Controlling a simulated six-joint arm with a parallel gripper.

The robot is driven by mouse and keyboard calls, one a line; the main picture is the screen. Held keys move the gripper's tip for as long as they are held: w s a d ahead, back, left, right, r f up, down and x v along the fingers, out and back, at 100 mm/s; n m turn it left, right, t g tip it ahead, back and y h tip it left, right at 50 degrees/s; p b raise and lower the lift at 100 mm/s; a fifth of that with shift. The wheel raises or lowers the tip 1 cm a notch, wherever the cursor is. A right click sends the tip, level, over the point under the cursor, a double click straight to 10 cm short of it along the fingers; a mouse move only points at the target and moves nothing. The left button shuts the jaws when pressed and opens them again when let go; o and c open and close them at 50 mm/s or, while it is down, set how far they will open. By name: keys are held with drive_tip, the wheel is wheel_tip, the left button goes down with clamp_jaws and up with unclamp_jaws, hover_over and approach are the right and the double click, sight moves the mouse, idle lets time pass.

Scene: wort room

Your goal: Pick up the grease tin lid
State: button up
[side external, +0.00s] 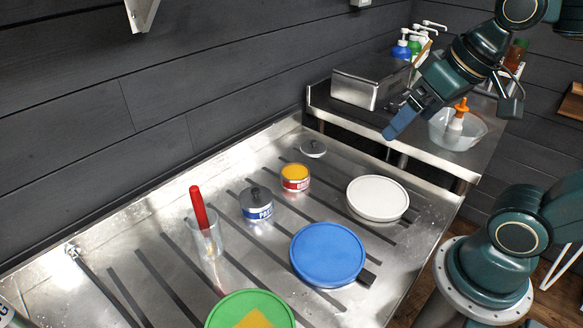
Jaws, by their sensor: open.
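The grease tin (295,178) stands open on the ribbed steel draining surface, with a red label and yellow grease inside. A small round grey lid with a dark knob (313,149) lies on the steel just behind it, apart from the tin; it appears to be the grease tin lid. A second tin (257,205) with a blue label stands nearer, with a similar knobbed lid on it. My gripper (403,117) is open and empty, in the air to the right of the loose lid and above it. A blue finger shows clearly; the other is hard to make out.
A clear beaker with a red-handled tool (204,235) stands left. White (378,199), blue (328,254) and green (240,306) round lids or discs lie in front. A metal box (368,88), pump bottles (401,47) and a clear bowl (470,137) stand on the back counter.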

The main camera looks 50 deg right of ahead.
drive_tip(key=w+d+r+m+g, duration=0.1)
drive_tip(key=w+d+r+m, duration=0.15)
drive_tip(key=w+m, duration=0.6)
drive_tip(key=m+g, duration=0.4)
drive_tip(key=m, duration=1.3)
hover_over(313, 141)
wheel_tip(313, 141, down, 17)
drive_tip(key=shift+f, duration=0.15)
drive_tip(key=shift+f, duration=0.1)
drive_tip(key=shift+f, duration=4.15)
